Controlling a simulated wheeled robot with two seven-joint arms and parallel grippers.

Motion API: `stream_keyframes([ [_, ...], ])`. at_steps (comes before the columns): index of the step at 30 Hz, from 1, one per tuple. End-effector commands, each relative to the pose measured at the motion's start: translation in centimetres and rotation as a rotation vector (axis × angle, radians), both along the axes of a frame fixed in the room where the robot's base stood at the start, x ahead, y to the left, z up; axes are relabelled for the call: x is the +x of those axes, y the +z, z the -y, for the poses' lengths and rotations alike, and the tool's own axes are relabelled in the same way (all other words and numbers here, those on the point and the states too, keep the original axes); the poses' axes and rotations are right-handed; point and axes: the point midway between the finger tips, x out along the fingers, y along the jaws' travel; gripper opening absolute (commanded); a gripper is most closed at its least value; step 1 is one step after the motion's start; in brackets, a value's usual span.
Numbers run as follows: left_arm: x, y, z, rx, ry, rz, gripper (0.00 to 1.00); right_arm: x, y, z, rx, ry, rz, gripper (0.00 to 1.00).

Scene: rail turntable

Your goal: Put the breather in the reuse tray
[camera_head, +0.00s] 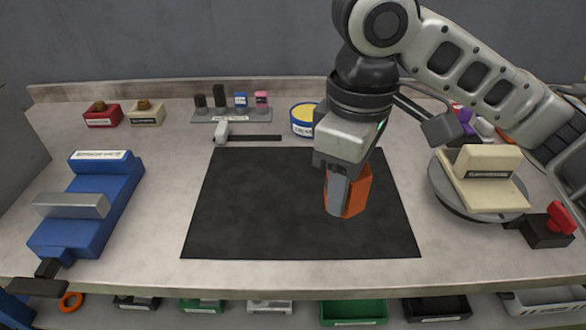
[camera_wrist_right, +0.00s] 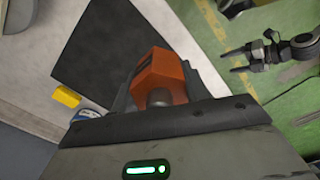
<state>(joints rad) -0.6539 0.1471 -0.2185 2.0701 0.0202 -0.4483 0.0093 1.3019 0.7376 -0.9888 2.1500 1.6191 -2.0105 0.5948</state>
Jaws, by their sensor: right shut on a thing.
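My right gripper (camera_head: 338,192) is shut on an orange block-like part and holds it above the black mat (camera_head: 260,205). The orange part (camera_head: 359,190) is partly hidden by the fingers. In the right wrist view the orange part (camera_wrist_right: 170,70) shows a grey round piece near the gripper. I cannot tell for certain that it is the breather. Several trays stand below the table's front edge, among them a green tray (camera_head: 353,320) and a black one (camera_head: 437,317). Their labels are too small to read. In the right wrist view my left gripper (camera_wrist_right: 233,61) is open and empty over the green floor.
A blue vise-like fixture (camera_head: 105,193) stands at left. A round turntable (camera_head: 447,200) bearing a cream block (camera_head: 485,160) and a red-knobbed clamp (camera_head: 558,219) stand at right. A blue-yellow tin (camera_head: 302,127) and a small rack (camera_head: 232,118) are at the back. The mat is clear.

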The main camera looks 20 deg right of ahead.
Motion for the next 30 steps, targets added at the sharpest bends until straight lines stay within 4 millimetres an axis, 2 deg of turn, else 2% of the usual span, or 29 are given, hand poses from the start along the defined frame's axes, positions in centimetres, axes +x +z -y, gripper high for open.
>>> stream_keyframes([
  [10,-1.0,-1.0,0.1,-0.007,0.0,-0.024,0.7,8.1,-3.7,-1.3,0.0,-0.003,-0.004,0.19],
  [15,-0.8,-1.0,0.1,-0.009,0.0,-0.018,0.7,10.7,-7.0,-1.8,-0.001,-0.002,-0.004,0.19],
  [25,-0.5,-0.7,0.1,-0.011,0.0,-0.008,0.7,13.1,-10.0,-2.1,-0.002,-0.002,-0.002,0.19],
  [30,-0.5,-0.5,0.1,-0.01,0.001,-0.007,0.7,12.9,-12.3,-2.0,-0.002,-0.001,-0.001,0.19],
])
